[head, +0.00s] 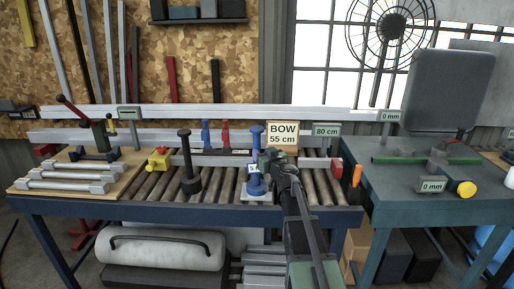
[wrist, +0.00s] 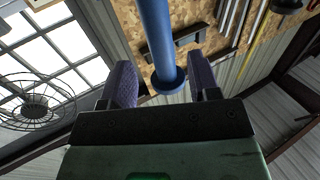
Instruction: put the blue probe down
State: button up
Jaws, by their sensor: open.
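The blue probe (head: 256,135) stands upright in the head view, its foot on a small pale plate (head: 245,197) on the roller bench. My gripper (head: 268,160) is at the probe's right side and hides part of its middle. In the wrist view, the probe (wrist: 158,40) with its round flange lies between the two fingers of my gripper (wrist: 165,82). The fingers are apart, with a visible gap on each side of the probe. I cannot tell whether a finger touches it.
A black stand (head: 187,165) of similar shape is to the left on the rollers. A sign reading BOW 55 cm (head: 283,134) is close behind right. Red and blue clamps (head: 226,134) stand behind. A yellow-red block (head: 158,158) is further left. The green-grey table (head: 410,215) is at right.

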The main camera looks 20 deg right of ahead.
jog(key=s+a+f+n+g+y, duration=0.1)
jog(key=s+a+f+g+y, duration=0.2)
jog(key=a, duration=0.4)
jog(key=s+a+f+n+g+y, duration=0.2)
jog(key=s+a+f+g, duration=0.1)
jog(key=s+a, duration=0.35)
jog(key=s+a+f+n+g+y, duration=0.1)
jog(key=s+a+f+g+y, duration=0.15)
jog(key=a, duration=0.55)
jog(key=s+a+f+m+g+h, duration=0.1)
jog(key=s+a+f+g+h, duration=0.1)
jog(key=s+f+g, duration=0.35)
jog(key=s+a+f+m+g+h, duration=0.1)
jog(key=s+a+f+g+h, duration=0.1)
jog(key=s, duration=0.6)
jog(key=shift+s+d+r+m+g+h+p, duration=0.3)
jog(key=shift+s+r+h+p, duration=0.3)
jog(key=shift+s, duration=0.25)
jog(key=shift+s+d+r+m+g+h+p, duration=0.15)
jog(key=shift+s+r+m+g+h+p, duration=0.2)
jog(key=shift+s+p, duration=0.4)
jog(key=shift+s+d+r+m+g+h+p, duration=0.3)
jog(key=shift+s+h+p, duration=0.3)
jog(key=shift+s, duration=0.35)
